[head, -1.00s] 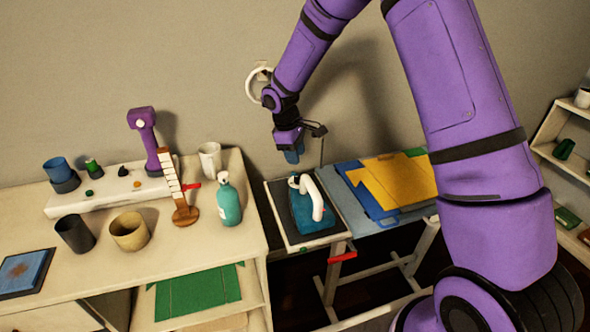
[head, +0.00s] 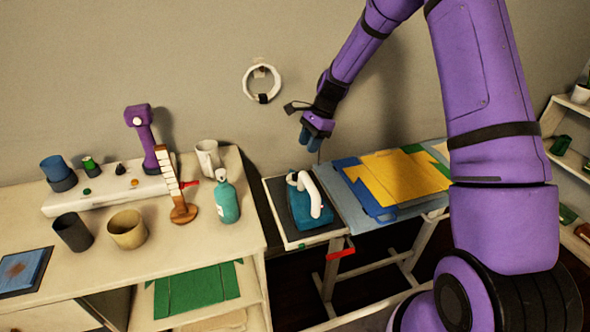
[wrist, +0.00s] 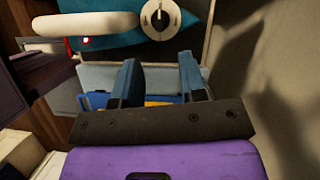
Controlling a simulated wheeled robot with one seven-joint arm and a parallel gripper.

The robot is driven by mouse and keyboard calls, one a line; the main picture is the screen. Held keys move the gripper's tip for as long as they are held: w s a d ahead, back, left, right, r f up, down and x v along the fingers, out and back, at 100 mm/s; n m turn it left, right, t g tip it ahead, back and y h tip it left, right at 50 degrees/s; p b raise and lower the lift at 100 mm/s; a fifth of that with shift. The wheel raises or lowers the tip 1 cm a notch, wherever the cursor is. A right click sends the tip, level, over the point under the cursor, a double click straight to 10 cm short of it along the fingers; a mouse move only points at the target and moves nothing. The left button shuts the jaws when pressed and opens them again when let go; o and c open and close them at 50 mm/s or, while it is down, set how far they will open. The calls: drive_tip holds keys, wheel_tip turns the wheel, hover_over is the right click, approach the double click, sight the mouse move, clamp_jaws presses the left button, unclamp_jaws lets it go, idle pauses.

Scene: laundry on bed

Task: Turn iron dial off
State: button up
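The teal iron (head: 308,207) with a white handle stands on a tray at the left end of the ironing board (head: 351,193). In the wrist view the iron (wrist: 196,45) shows at the top, with its black and white dial (wrist: 160,19) facing me and a small red light (wrist: 86,40) lit near the handle. My gripper (head: 312,138) is in the air above and slightly right of the iron, apart from it. In the wrist view its two blue fingers (wrist: 157,84) are spread with nothing held between them.
Folded yellow and blue cloths (head: 396,178) lie on the board to the right. A white ring (head: 262,83) is on the wall.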

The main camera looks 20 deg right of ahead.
sight(298, 172)
drive_tip(key=x, duration=0.9)
drive_tip(key=shift+s+f, duration=0.1)
drive_tip(key=shift+f, duration=0.25)
